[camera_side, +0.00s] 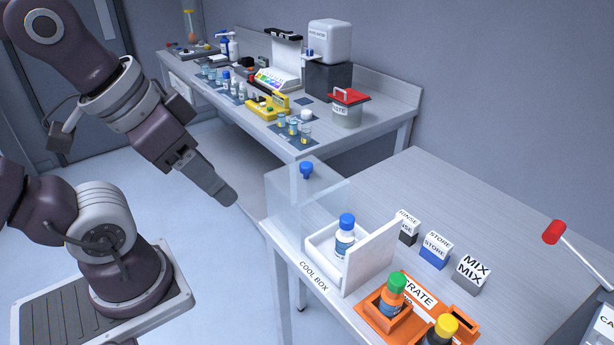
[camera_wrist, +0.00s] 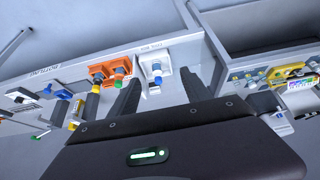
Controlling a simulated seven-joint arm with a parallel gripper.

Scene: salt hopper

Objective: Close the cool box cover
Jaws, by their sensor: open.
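The cool box (camera_side: 318,246) stands at the near left corner of the right table. It has a white base and a white upright panel, and a bottle with a blue cap (camera_side: 345,239) stands inside. Its clear cover (camera_side: 285,205) with a blue knob (camera_side: 306,169) sits to the back left, off the bottle, so the box is open. My gripper (camera_side: 228,196) is left of the cover, apart from it, and empty. In the wrist view my gripper (camera_wrist: 160,74) shows two spread fingers, with the cool box (camera_wrist: 153,57) beyond them; the cover is hard to make out there.
An orange rack (camera_side: 372,317) with capped bottles is just in front of the box. RINSE, STORE (camera_side: 435,250) and MIX (camera_side: 472,273) blocks stand to the right. A red-ended lever (camera_side: 554,232) is at far right. The back bench (camera_side: 294,148) is crowded with bottles and devices.

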